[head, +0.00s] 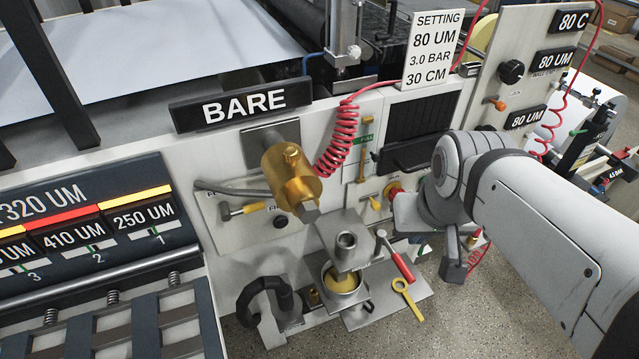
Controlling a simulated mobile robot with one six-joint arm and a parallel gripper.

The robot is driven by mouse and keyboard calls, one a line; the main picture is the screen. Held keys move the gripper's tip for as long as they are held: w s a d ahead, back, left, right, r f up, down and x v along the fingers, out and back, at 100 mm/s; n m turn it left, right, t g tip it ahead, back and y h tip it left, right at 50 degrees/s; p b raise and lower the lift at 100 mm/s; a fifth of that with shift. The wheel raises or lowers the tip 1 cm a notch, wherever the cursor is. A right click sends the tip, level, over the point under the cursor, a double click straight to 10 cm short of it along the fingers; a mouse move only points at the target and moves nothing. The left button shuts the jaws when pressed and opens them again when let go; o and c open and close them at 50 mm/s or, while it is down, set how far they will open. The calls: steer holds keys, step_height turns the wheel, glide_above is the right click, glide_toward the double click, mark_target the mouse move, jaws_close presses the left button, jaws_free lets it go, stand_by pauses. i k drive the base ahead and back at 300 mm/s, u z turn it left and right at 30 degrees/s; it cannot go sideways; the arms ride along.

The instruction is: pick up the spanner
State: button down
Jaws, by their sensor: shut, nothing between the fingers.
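A yellow spanner (408,301) with a ring-shaped end lies on the small grey metal shelf (385,318) at the lower middle of the head view. Its ring end points up and left, and its other end reaches toward the shelf's front right edge. My gripper (454,268) hangs below my wrist, to the right of the spanner and higher in the picture. It is shut and empty, apart from the spanner. My wrist hides part of the gripper.
A coiled red hose (340,140) hangs behind. Open floor (480,310) lies to the right.

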mark_target(403, 292)
steer(key=u, duration=1.15)
steer(key=k, duration=1.1)
steer(key=z, duration=1.35)
steer(key=i, duration=1)
steer(key=z, duration=0.15)
